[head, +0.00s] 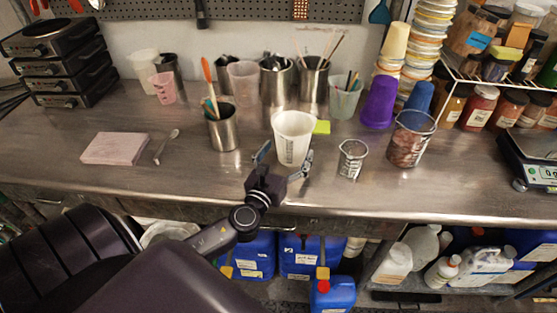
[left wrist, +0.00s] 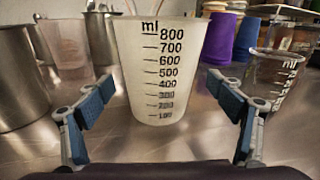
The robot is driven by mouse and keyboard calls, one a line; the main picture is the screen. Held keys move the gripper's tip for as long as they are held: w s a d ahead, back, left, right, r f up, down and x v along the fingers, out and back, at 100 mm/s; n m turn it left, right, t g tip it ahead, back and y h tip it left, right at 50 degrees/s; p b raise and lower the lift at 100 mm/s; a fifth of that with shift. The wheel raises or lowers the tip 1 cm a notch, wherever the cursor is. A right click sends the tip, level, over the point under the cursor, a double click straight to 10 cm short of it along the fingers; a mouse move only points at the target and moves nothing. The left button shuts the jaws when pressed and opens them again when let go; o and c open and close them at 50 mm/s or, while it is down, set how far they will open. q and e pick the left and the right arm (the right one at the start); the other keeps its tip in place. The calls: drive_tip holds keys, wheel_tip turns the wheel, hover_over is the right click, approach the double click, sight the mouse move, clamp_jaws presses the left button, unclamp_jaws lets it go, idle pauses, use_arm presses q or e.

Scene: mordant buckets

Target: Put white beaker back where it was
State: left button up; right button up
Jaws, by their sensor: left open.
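The white beaker (head: 293,140) stands upright on the steel bench near its front part. In the left wrist view the beaker (left wrist: 161,70) faces me with black ml marks up to 800. My left gripper (head: 284,160) is open in front of the beaker, its fingers apart to either side of the beaker's near side. In the left wrist view both fingers of this gripper (left wrist: 158,115) show, with the beaker centred between and beyond them and nothing held. My right gripper is not in view.
A steel cup with tools (head: 223,130) stands left of the beaker. A small clear beaker (head: 351,160) and a larger brown-filled one (head: 409,140) stand right. Steel containers (head: 276,82) and a purple cup (head: 379,103) are behind. Bare bench lies around the spoon (head: 166,146).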

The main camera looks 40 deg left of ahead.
use_arm(q)
drive_tip(key=b+v, duration=0.1)
drive_tip(key=v, duration=0.7)
drive_tip(key=shift+s, duration=0.15)
idle(0.3)
